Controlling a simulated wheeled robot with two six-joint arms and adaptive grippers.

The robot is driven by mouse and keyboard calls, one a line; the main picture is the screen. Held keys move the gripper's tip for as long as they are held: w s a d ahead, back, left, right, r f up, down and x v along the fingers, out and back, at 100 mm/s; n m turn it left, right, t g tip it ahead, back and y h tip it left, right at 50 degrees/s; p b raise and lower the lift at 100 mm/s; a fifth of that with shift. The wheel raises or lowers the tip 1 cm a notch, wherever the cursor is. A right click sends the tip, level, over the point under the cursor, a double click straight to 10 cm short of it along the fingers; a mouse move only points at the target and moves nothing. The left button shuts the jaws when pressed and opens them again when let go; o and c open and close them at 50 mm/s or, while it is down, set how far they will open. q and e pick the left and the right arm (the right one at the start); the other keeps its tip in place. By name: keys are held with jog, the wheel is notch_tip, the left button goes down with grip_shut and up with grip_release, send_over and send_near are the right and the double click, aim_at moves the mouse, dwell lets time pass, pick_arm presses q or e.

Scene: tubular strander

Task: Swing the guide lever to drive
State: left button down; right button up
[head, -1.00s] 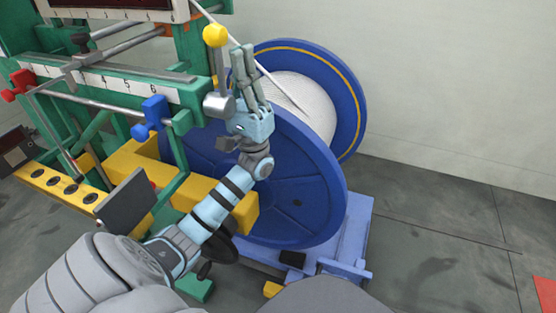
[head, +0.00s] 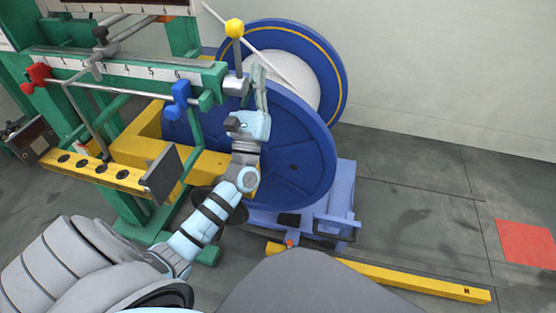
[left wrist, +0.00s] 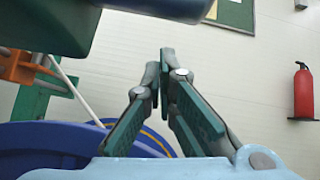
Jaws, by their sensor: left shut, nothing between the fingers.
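The guide lever is a short grey rod with a yellow knob (head: 234,28), rising nearly upright from a grey cylindrical hub (head: 236,86) at the right end of the green frame. My left gripper (head: 258,78) is shut and empty, its fingers pointing up just right of the hub and below the knob. I cannot tell whether it touches the lever. A dark rounded part fills the top left there. My right gripper is not in view.
A large blue reel (head: 300,150) with white strand stands behind my left gripper. A blue clamp (head: 180,100) and a red clamp (head: 37,76) sit on the rod at left. A yellow bar (head: 410,280) lies on the floor. Floor at right is open.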

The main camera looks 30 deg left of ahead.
pick_arm(q)
jog(key=s+d+f+m+b, duration=0.1)
jog(key=s+d+f, duration=0.3)
jog(key=f, duration=0.5)
jog(key=w+d+f+m+g+h, duration=0.1)
jog(key=f+m+h, duration=0.3)
jog(key=m, duration=0.5)
jog(key=w+d+f+m+g+h, duration=0.2)
jog(key=w+f+m+h, duration=0.1)
jog(key=f+m+h, duration=0.2)
jog(key=shift+d+f+m+g, duration=0.35)
jog(key=shift+f+m, duration=1)
jog(key=shift+m, duration=1.05)
